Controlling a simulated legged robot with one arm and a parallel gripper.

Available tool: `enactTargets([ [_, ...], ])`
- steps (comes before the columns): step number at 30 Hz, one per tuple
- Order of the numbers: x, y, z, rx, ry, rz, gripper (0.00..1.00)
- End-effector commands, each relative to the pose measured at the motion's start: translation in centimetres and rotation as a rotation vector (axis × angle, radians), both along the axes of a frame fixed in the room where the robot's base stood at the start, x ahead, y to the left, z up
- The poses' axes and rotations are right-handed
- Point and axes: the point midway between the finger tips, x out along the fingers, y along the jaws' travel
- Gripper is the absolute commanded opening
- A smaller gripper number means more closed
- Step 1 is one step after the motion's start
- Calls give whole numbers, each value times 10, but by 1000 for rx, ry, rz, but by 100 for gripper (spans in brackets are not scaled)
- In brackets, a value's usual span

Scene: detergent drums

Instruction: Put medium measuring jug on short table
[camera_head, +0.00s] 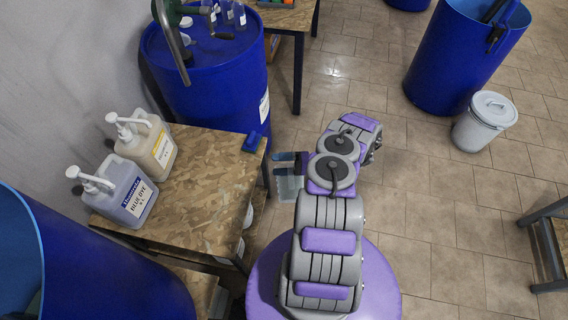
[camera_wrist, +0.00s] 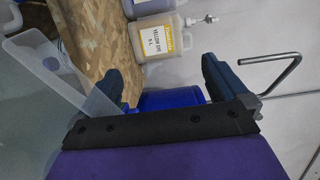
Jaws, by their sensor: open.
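A clear, see-through jug (camera_head: 288,186) shows just left of my gripper, beside the right edge of the wooden table (camera_head: 205,190) in the head view. In the wrist view the clear jug (camera_wrist: 50,68) is at the left, with its wall overlapping the outer side of the left finger. My gripper (camera_wrist: 165,72) has its two dark fingers wide apart, with nothing seen clamped between them. My gripper (camera_head: 297,162) is small and partly hidden by my arm in the head view. I cannot tell whether the jug touches a finger, or its size.
Two dispenser bottles, blue dye (camera_head: 128,196) and yellow dye (camera_head: 150,148), stand on the table's left side. A small blue item (camera_head: 253,142) lies at its far right corner. Blue drums (camera_head: 215,90) stand behind and in front. A white bin (camera_head: 482,125) stands right; tiled floor is open between.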

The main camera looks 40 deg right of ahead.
Motion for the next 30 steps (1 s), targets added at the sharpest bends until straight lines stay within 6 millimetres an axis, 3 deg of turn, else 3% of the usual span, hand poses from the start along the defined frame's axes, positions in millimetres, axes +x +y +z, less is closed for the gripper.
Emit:
enactTargets([
  [5, -6, -8, 0, -1, -1, -1, 100],
  [18, -57, -72, -2, -3, 1, -1, 100],
  [30, -78, -99, -1, 2, -1, -2, 100],
])
